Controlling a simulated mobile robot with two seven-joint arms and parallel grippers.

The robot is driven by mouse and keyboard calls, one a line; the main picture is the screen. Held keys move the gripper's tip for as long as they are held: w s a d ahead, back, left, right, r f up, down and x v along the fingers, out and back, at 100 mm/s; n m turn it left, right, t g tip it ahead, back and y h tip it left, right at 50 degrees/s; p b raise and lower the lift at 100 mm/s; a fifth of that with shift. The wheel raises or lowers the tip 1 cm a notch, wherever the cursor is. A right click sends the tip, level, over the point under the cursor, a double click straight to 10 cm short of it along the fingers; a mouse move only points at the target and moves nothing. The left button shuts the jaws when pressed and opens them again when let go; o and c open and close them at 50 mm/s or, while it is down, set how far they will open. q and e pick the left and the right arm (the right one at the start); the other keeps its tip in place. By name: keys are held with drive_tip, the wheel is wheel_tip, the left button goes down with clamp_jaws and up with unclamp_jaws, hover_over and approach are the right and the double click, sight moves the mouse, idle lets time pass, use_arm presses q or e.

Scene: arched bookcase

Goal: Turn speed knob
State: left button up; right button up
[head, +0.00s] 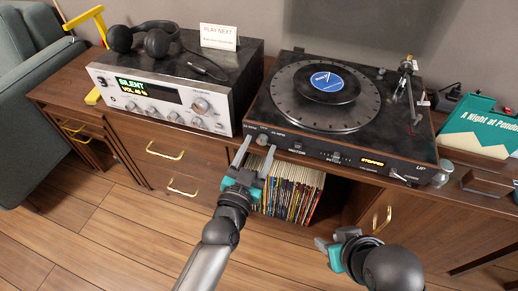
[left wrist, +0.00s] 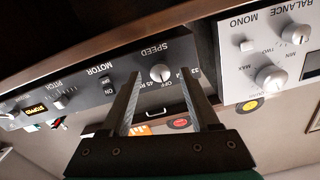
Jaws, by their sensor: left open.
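The speed knob (left wrist: 160,73) is a small light round knob on the turntable's front panel, under the label SPEED with OFF, 45 and 33 marks around it. In the head view the knob (head: 262,139) is at the panel's left end. My left gripper (head: 259,143) is open and points at it from the front. In the left wrist view the two fingertips (left wrist: 161,76) lie on either side of the knob, with visible gaps. I cannot tell how far they reach over it. My right gripper (head: 335,246) hangs low in front of the cabinet; its jaw opening is unclear.
The turntable (head: 410,150) carries a black record with a blue label (head: 329,81). A silver amplifier (head: 165,103) stands left of it, with headphones (head: 145,38) on top. Records (head: 290,190) fill the shelf below.

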use_arm(q)
drive_tip(key=shift+w+d, duration=0.15)
drive_tip(key=shift+w, duration=0.35)
clamp_jaws()
idle(0.4)
